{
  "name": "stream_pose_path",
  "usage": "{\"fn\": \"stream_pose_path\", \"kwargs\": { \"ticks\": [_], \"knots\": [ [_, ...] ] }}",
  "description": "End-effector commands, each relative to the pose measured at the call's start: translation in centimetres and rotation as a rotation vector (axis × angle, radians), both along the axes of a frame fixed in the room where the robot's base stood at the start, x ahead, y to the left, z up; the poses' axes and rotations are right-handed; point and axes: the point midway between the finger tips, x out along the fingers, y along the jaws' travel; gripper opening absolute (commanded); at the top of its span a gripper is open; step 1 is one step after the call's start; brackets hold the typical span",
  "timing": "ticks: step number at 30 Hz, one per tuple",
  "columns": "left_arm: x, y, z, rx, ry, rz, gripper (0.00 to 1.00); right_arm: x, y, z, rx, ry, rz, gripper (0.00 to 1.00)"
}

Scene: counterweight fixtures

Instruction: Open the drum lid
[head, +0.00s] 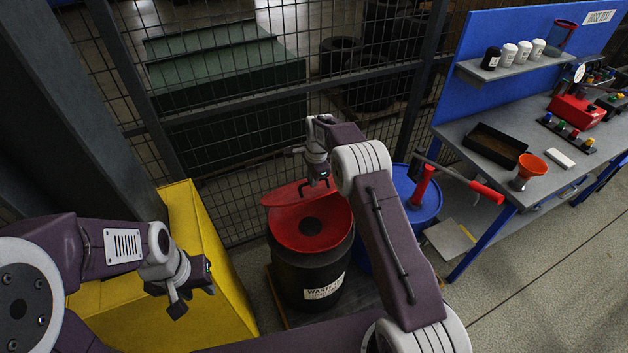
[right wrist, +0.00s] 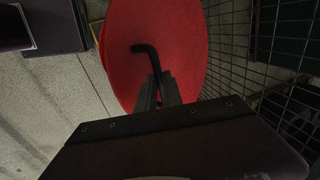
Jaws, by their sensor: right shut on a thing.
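The black waste drum (head: 308,285) stands by the mesh fence with a red funnel top (head: 330,228) that has a dark hole in its middle. Its red lid (head: 283,193) is tilted up at the back of the funnel. My right gripper (head: 322,182) is above the drum, shut on the lid's black handle. In the right wrist view the bent handle (right wrist: 148,55) runs between the fingertips (right wrist: 158,90), in front of the red lid (right wrist: 185,40). My left gripper (head: 193,298) is empty over the yellow cabinet, its fingers apart.
The yellow cabinet (head: 205,245) stands left of the drum, and the mesh fence (head: 240,205) is close behind. A blue drum (head: 418,195) with a red-handled pump is at the right, near the workbench (head: 460,138). Open floor lies at lower right.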

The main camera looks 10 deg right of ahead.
Motion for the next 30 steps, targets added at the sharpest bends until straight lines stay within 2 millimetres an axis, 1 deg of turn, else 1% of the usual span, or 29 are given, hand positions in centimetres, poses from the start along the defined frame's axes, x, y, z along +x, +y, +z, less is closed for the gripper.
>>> {"fn": "stream_pose_path", "kwargs": {
  "ticks": [2,3,5,6,14,16,20,21,25,27,30],
  "knots": [
    [0.0,0.0,-0.1,0.0,0.0,0.0,0.36,0.1,0.2,-0.2,0.002,-0.006,0.0,0.0],
    [0.0,0.0,-0.1,0.0,0.0,0.0,0.36,0.1,0.2,-0.2,0.003,-0.006,0.0,0.14],
    [0.0,0.0,-0.1,0.0,0.0,0.0,0.36,0.1,0.1,-0.2,0.003,-0.005,0.0,0.3],
    [0.0,0.0,-0.1,0.0,0.0,0.0,0.36,0.1,0.1,-0.2,0.003,-0.004,0.0,0.33],
    [0.0,0.0,-0.1,0.0,0.0,0.0,0.36,0.0,0.0,-0.1,0.001,-0.002,0.0,0.33],
    [0.0,0.0,-0.2,0.0,0.0,0.0,0.36,0.0,0.0,0.4,0.001,-0.004,0.0,0.33],
    [0.0,0.0,-1.0,0.0,0.0,0.0,0.36,-0.3,0.0,2.7,0.001,-0.004,0.0,0.33],
    [0.0,0.0,-1.2,0.0,0.0,0.0,0.36,-0.4,0.0,3.7,0.001,-0.005,0.0,0.33],
    [0.0,0.0,-1.5,0.0,0.0,0.0,0.36,-0.8,-0.1,6.4,0.0,-0.003,0.001,0.33],
    [0.0,0.0,-1.6,0.0,0.0,0.0,0.36,-1.0,-0.1,7.4,0.001,0.0,0.001,0.33],
    [0.0,0.0,-1.7,0.0,0.0,0.0,0.36,-1.1,-0.1,8.2,0.0,0.002,0.001,0.33]
  ]
}}
